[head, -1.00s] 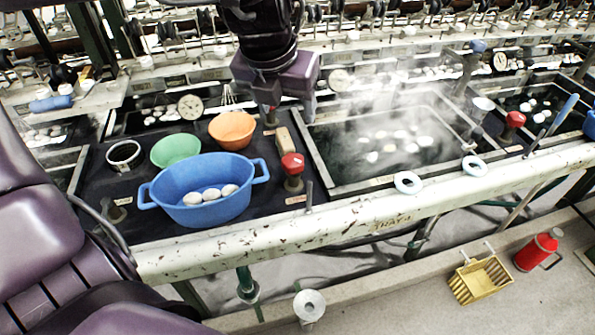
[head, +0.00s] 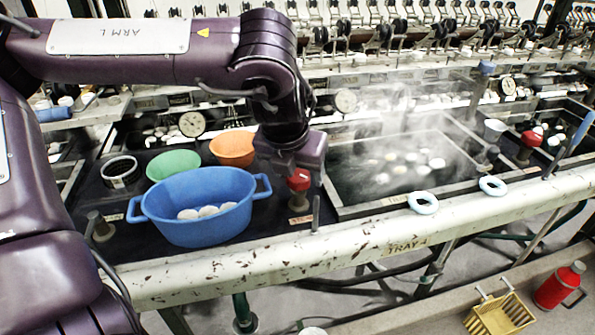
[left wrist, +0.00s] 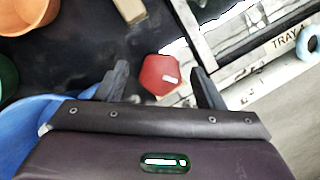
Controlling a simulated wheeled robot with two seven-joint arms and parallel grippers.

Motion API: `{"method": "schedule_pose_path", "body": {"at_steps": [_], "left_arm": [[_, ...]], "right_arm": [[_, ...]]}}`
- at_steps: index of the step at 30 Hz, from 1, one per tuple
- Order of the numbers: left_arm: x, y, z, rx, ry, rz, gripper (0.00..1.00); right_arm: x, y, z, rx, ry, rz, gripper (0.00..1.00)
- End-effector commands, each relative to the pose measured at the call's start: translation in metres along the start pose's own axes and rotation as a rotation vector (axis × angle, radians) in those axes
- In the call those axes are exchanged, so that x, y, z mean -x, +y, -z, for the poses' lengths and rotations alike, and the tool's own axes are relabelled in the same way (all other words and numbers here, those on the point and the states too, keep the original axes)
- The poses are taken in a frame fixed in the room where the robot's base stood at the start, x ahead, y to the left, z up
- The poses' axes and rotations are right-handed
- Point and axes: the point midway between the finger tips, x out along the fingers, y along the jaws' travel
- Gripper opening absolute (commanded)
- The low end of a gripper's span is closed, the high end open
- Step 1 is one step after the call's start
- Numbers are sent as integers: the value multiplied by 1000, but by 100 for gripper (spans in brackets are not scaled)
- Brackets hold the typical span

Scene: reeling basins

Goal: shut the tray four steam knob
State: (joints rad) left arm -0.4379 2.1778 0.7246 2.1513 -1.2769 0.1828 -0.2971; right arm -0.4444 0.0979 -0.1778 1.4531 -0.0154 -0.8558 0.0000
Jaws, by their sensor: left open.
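A red steam knob (head: 299,180) stands on a post at the left of the steaming basin, behind the beam lettered TRAY 4 (head: 408,247). My left gripper (head: 300,172) points down over it and partly hides it. In the left wrist view the red knob (left wrist: 160,75) lies between the two open, dark fingers of my left gripper (left wrist: 160,72), with a gap on each side. A white mark on the knob's top points to the right. The basin (head: 345,212) holds pale cocoons, and steam rises from it. My right gripper is out of view.
A blue tub (head: 200,225) with cocoons stands close left of the knob; green (head: 173,164) and orange (head: 233,148) bowls sit behind it. A short upright rod (head: 316,213) stands near the knob. Pale blue rings (head: 423,202) lie on the beam. Another red knob (head: 531,138) stands far right.

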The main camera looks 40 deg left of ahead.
Motion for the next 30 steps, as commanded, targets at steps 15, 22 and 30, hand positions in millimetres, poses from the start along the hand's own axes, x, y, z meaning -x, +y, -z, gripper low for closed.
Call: {"method": "schedule_pose_path", "body": {"at_steps": [15,22,30], "left_arm": [[-1,0,0,0,0,0,29],[-1,0,0,-4,0,2,18],[0,1,0,-84,-1,35,18]], "right_arm": [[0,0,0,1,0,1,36],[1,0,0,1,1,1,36],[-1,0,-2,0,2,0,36]]}}
